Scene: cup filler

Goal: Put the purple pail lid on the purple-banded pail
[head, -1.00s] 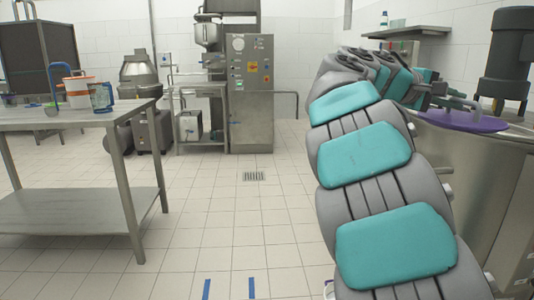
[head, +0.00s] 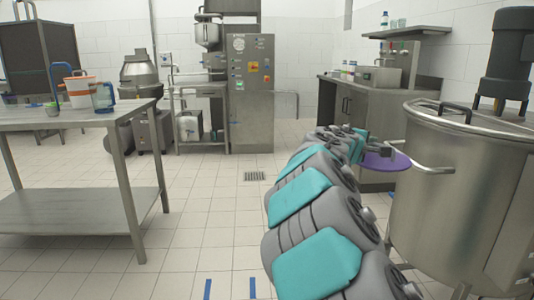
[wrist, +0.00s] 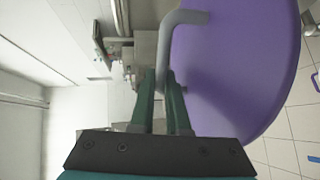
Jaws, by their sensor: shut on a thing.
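The purple pail lid (head: 386,161) is in the air in front of the large steel vessel at the right. In the wrist view the purple lid (wrist: 235,60) fills the right side, with its grey bent handle (wrist: 186,19) between the green fingers. My gripper (wrist: 163,88) is shut on that handle; in the head view my gripper (head: 362,147) is small, at the far end of my arm. I cannot clearly make out the purple-banded pail. A small purple shape (wrist: 316,81) is cut off at the wrist view's right edge; I cannot tell what it is.
A steel vessel (head: 445,190) with a side handle stands close at the right. A steel table (head: 60,118) at the left bears an orange-banded pail (head: 80,90) and a blue-tinted jug (head: 102,96). A counter (head: 370,105) is behind. The tiled floor between is clear.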

